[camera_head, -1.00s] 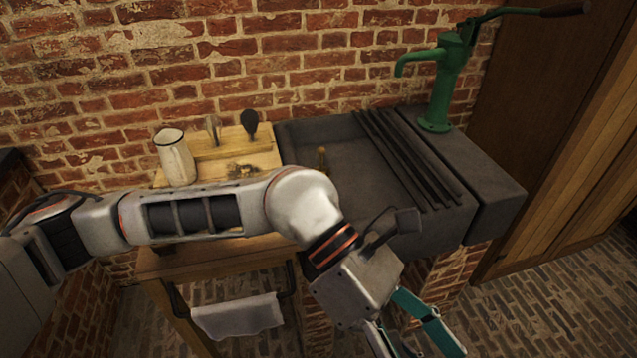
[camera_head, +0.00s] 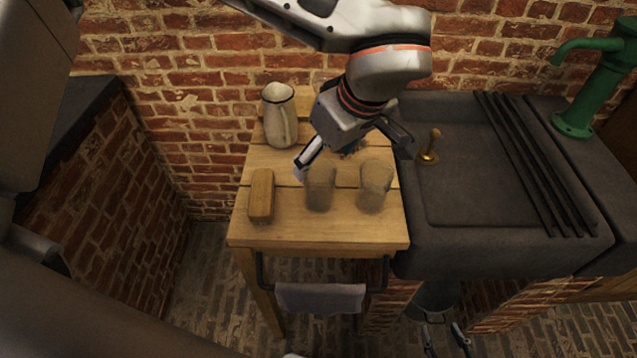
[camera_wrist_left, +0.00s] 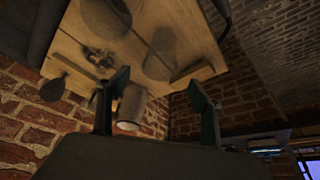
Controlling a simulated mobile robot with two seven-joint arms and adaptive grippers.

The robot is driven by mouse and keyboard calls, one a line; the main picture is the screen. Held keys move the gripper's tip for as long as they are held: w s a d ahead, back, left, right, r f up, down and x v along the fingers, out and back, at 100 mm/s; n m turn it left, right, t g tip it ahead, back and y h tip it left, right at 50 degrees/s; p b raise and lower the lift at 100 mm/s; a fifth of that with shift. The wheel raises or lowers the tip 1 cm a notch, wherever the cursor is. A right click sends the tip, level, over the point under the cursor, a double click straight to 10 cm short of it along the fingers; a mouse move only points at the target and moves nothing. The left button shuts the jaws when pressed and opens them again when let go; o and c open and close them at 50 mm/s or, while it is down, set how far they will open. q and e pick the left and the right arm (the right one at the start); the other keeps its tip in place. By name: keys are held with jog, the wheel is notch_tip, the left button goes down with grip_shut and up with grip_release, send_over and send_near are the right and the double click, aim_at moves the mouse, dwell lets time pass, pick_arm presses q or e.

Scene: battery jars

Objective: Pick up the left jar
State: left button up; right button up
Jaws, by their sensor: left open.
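Two cloudy glass jars stand upright side by side on the wooden table in the head view. The left jar (camera_head: 320,188) is between a wooden block and the right jar (camera_head: 375,186). My left gripper (camera_head: 350,150) is open and empty, just behind and above the jars, apart from them as far as I can see. In the left wrist view its fingers (camera_wrist_left: 155,108) are spread, and the left jar (camera_wrist_left: 160,58) and right jar (camera_wrist_left: 104,17) appear above them, the picture being upside down. My right gripper (camera_head: 446,342) is low at the bottom edge, open and empty.
The wooden block (camera_head: 261,195) lies left of the jars. A white pitcher (camera_head: 279,115) stands at the table's back left. The dark stone sink (camera_head: 470,190) with a brass stopper (camera_head: 428,145) adjoins the table's right side. The table's front strip (camera_head: 310,230) is clear.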

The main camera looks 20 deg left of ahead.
aim_at(319, 175)
pick_arm(q)
jog(key=x, duration=0.6)
jog(key=shift+d+f, duration=0.2)
jog(key=shift+f, duration=0.35)
jog(key=c, duration=1.3)
